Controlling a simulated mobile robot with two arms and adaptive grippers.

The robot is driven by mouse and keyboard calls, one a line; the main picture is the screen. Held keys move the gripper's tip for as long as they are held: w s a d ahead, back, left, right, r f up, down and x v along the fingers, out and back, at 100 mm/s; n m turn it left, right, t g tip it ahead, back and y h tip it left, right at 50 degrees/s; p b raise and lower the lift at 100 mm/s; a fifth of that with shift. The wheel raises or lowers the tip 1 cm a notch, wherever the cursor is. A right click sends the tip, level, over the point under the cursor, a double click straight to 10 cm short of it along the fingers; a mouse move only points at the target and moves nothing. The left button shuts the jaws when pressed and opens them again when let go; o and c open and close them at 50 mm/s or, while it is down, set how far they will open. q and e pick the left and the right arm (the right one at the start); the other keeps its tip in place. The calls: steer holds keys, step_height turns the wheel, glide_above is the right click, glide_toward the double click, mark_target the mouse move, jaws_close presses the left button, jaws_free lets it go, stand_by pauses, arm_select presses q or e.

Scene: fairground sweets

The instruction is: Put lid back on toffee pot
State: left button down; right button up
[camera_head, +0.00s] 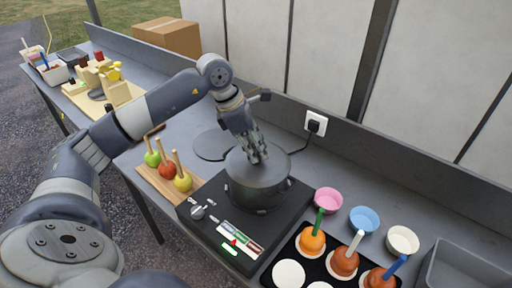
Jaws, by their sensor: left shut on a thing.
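The toffee pot (256,198), dark grey and round, stands on a black hot plate (208,226) in the middle of the counter. A grey round lid (241,166) covers the pot's top. I cannot tell whether it sits fully on the rim or just above it. My left gripper (258,158) points down at the middle of the lid and is shut on its handle, which the fingers hide. My right gripper is not in view.
A flat grey disc (213,145) lies behind the pot. Apples on sticks stand on a wooden board (152,180) at left. Pink (328,200), blue (364,220) and cream (402,240) bowls and a black tray (312,268) of coated apples are at right. A cable runs to the wall socket (316,123).

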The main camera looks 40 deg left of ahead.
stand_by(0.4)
arm_select(q)
steer(key=c, duration=1.2)
jaws_free()
steer(key=shift+c, duration=0.2)
steer(key=o, duration=0.5)
steer(key=shift+r+p, duration=2.3)
steer(key=shift+r, duration=1.25)
